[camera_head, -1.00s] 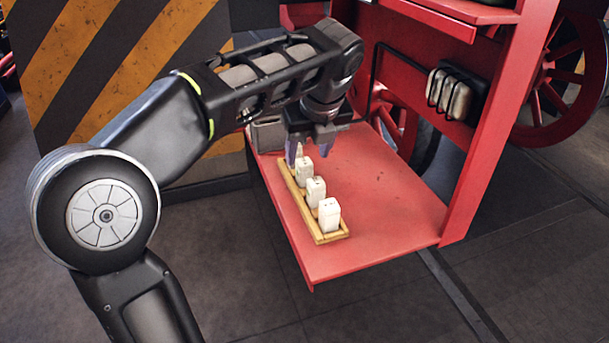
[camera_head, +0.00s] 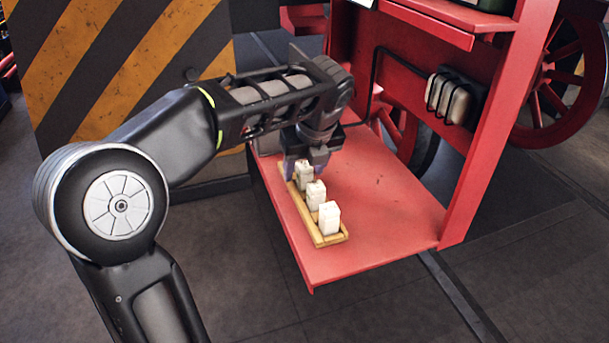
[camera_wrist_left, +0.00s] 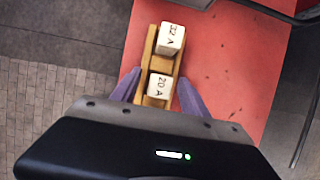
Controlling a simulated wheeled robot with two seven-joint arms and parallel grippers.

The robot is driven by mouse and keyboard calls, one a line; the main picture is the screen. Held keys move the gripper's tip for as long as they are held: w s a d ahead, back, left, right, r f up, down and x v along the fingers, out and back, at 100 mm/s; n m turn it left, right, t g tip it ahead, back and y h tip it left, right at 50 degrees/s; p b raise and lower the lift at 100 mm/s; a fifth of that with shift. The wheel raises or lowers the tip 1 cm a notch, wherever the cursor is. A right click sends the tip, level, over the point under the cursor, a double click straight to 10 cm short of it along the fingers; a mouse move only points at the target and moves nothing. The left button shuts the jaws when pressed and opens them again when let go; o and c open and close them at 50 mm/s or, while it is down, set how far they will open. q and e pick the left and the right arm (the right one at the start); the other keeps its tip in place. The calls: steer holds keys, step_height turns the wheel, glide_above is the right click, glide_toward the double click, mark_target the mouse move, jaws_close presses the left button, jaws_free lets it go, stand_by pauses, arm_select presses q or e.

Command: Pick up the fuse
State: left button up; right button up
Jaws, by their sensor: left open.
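Three white block-shaped fuses stand in a row in a yellow wooden rack (camera_head: 334,239) on the red shelf: a near fuse (camera_head: 329,217), a middle fuse (camera_head: 316,194) and a far fuse (camera_head: 303,171). In the left wrist view, one fuse marked 32 A (camera_wrist_left: 171,38) stands ahead, and one marked 20 A (camera_wrist_left: 159,87) stands between the purple fingers of my left gripper (camera_wrist_left: 158,77). The fingers are open, one on each side of the rack, with gaps to the 20 A fuse. In the head view, my left gripper (camera_head: 305,168) is at the far fuse and partly hides it. My right gripper is not in view.
The red shelf (camera_head: 385,215) is bare to the right of the rack. A red upright panel (camera_head: 490,130) with a black-framed holder (camera_head: 451,97) stands at the right. A striped orange and black panel (camera_head: 130,60) stands behind my left arm.

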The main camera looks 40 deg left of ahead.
arm_select(q)
steer(key=shift+c, duration=0.2)
jaws_close()
stand_by(0.4)
